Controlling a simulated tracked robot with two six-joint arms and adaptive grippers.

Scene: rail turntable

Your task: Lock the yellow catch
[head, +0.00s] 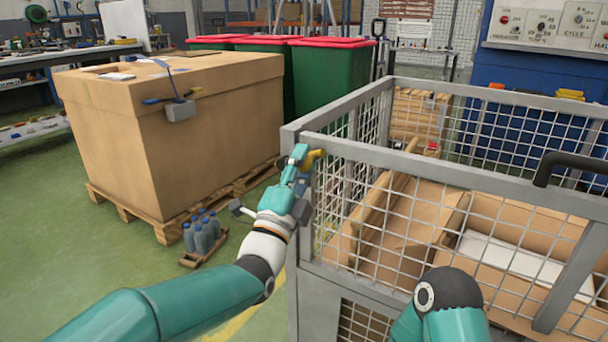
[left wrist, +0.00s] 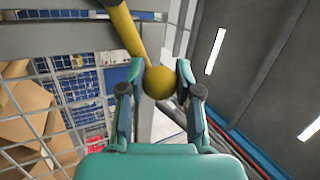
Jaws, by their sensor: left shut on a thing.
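The yellow catch (head: 314,158) is on the near left corner of the grey mesh cage (head: 470,180), just under its top rail. My left gripper (head: 302,160) is at the catch, shut on it. In the left wrist view, the two fingers of the gripper (left wrist: 157,85) are on either side of the catch's round yellow knob (left wrist: 159,83). The yellow rod runs up and left from the knob. In the head view the gripper hides part of the catch. Part of my right arm shows at the bottom, but its gripper is not visible.
The cage holds cardboard pieces (head: 410,220), and a black handle (head: 570,163) is on its right. A large cardboard box (head: 180,120) on a pallet stands left, with bottles (head: 202,234) beside it. Green bins (head: 325,75) with red lids stand behind. Green floor is free at left.

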